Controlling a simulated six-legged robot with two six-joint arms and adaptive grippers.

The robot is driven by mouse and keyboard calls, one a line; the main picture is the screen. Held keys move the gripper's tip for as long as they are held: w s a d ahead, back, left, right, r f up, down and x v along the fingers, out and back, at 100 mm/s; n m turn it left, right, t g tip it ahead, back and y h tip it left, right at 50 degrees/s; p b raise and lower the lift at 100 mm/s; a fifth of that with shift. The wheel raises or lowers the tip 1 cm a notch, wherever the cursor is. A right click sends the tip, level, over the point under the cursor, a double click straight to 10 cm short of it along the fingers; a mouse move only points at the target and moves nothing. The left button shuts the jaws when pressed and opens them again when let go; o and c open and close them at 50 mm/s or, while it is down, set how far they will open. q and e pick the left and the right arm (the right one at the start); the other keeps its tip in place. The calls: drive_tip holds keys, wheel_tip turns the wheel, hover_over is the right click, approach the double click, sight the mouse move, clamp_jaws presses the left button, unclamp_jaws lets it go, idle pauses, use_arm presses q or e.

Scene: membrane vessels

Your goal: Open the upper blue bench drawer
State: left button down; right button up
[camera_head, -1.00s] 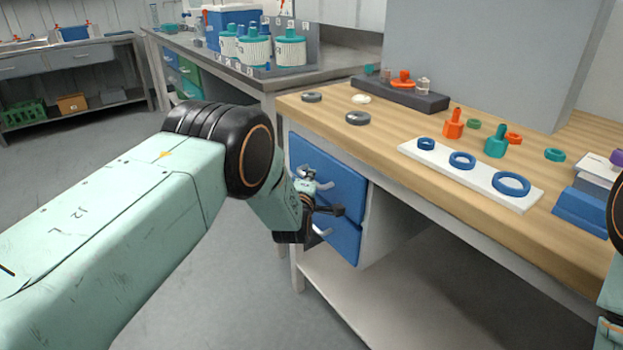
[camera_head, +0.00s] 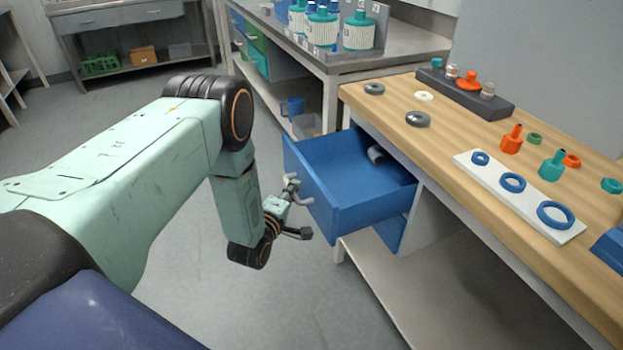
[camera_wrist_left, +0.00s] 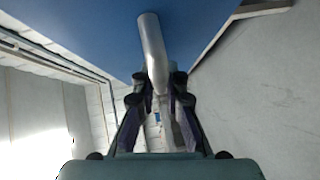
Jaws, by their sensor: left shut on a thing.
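The upper blue bench drawer (camera_head: 350,205) stands well out from the wooden-topped bench, and its inside shows. A grey cylindrical thing (camera_head: 376,154) lies inside near the back. My left gripper (camera_head: 292,193) is at the drawer's front, shut on its pale bar handle. In the left wrist view the gripper's fingers (camera_wrist_left: 160,90) close around the metal handle (camera_wrist_left: 152,45), with the blue drawer front (camera_wrist_left: 95,30) beyond. The lower blue drawer (camera_head: 388,235) is below, partly hidden by the upper one. My right gripper is not in view.
On the bench top (camera_head: 440,150) are a white board (camera_head: 530,212) with blue rings, orange and teal fittings and a dark rack (camera_head: 440,85). Open floor (camera_head: 290,300) lies in front of the drawer.

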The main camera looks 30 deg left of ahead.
use_arm(q)
drive_tip(key=shift+s+a, duration=0.75)
drive_tip(key=shift+s, duration=0.15)
drive_tip(key=c, duration=1.7)
unclamp_jaws()
drive_tip(key=shift+o, duration=0.2)
drive_tip(key=s+d+r, duration=0.1)
drive_tip(key=s, duration=1)
drive_tip(key=shift+s+d+r, duration=0.3)
drive_tip(key=shift+s, duration=0.1)
